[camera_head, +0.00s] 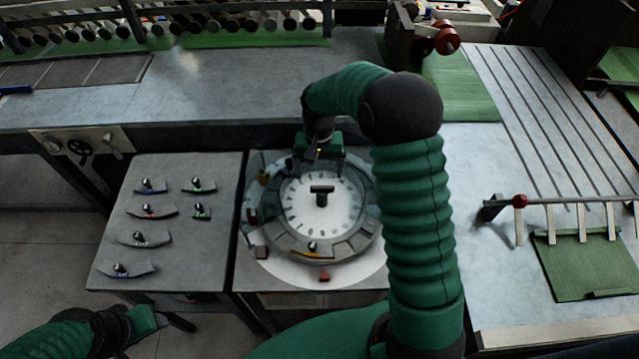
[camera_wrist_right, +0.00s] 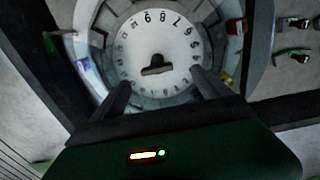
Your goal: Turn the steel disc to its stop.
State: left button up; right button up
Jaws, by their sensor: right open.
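The pale steel disc (camera_head: 322,222) with numbers round its face lies in a grey segmented ring (camera_head: 290,248) on a round plate. A dark T-shaped handle (camera_head: 321,190) stands at its middle. In the right wrist view the disc (camera_wrist_right: 150,32) and its handle (camera_wrist_right: 156,66) show ahead of the fingers. My right gripper (camera_wrist_right: 160,92) is open and empty, its fingers spread to either side of the handle's line and apart from it. In the head view it hangs over the disc's far edge. My left gripper (camera_head: 150,322) is low at the left, away from the disc; its fingers are unclear.
A grey side table (camera_head: 165,235) at the left holds several curved pieces with knobs. A red marker (camera_head: 324,276) sits on the plate's near edge. A panel with a black handwheel (camera_head: 81,147) is at the far left.

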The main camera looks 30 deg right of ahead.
aim_at(323, 187)
jog(key=f, duration=0.5)
jog(key=shift+w+d+f+p, duration=0.1)
jog(key=shift+w+d+p, duration=0.25)
jog(key=shift+d, duration=0.05)
jog(key=f, duration=0.1)
jog(key=d+f, duration=0.1)
jog(key=f, duration=0.1)
jog(key=shift+w+d+f, duration=0.1)
jog(key=shift+d+f, duration=0.05)
jog(key=shift+d, duration=0.1)
jog(key=shift+d+f, duration=0.15)
jog(key=shift+f, duration=0.15)
jog(key=shift+s+f, duration=0.1)
jog(key=shift+s, duration=0.1)
jog(key=shift+a, duration=0.55)
jog(key=shift+a+r, duration=0.2)
jog(key=shift+a, duration=0.2)
jog(key=c, duration=0.4)
jog(key=shift+w, duration=0.1)
jog(key=shift+c, duration=1.2)
jog(key=shift+d, duration=0.55)
jog(key=c, duration=0.7)
jog(key=shift+c, duration=2.6)
pick_arm(q)
jog(key=shift+w+d+r, duration=0.3)
jog(key=shift+d+r, duration=0.25)
jog(key=shift+r, duration=0.2)
pick_arm(e)
jog(key=shift+a, duration=0.25)
grip_shut()
